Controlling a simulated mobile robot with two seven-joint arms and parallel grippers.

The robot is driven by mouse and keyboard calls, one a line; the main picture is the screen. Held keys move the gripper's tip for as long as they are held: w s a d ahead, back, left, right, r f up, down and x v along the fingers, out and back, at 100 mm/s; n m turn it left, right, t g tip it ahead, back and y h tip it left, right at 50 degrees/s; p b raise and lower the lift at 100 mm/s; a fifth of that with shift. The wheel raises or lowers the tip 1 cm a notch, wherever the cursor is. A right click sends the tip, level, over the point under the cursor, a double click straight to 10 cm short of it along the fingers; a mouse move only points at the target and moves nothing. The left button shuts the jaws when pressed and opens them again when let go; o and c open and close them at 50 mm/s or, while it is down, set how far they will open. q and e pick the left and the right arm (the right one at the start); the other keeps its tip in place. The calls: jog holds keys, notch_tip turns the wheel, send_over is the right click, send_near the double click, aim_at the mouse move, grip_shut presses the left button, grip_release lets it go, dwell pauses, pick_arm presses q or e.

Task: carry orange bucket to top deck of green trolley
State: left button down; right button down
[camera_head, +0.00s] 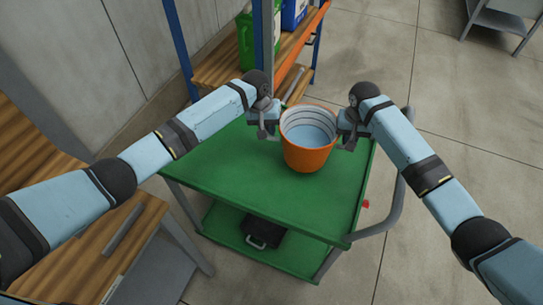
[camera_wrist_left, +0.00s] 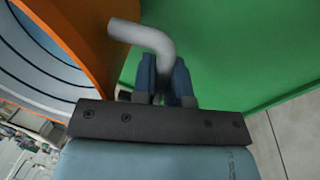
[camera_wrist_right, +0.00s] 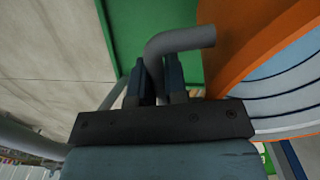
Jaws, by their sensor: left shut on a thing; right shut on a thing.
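The orange bucket (camera_head: 306,157) is upright over the green top deck of the trolley (camera_head: 250,185), towards its far right part. I cannot tell whether its base touches the deck. Its inside is pale with dark rings and a light blue bottom or liquid. My left gripper (camera_head: 268,132) is shut on the bucket's left grey handle (camera_wrist_left: 142,36), and my right gripper (camera_head: 347,143) is shut on its right grey handle (camera_wrist_right: 182,40). The bucket's orange wall also shows in the left wrist view (camera_wrist_left: 88,45) and the right wrist view (camera_wrist_right: 235,45).
A black case (camera_head: 264,232) lies on the trolley's lower shelf. The trolley's grey push handle (camera_head: 388,222) is at the right. A rack with wooden shelves (camera_head: 222,66) holds a green container (camera_head: 246,42) and a blue one behind. A wooden bench (camera_head: 95,245) is at the left. The deck's front is bare.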

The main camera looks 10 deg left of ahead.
pick_arm(q)
jog(key=shift+a+r, duration=0.1)
pick_arm(e)
jog(key=shift+d+r, duration=0.15)
jog(key=shift+d, duration=0.05)
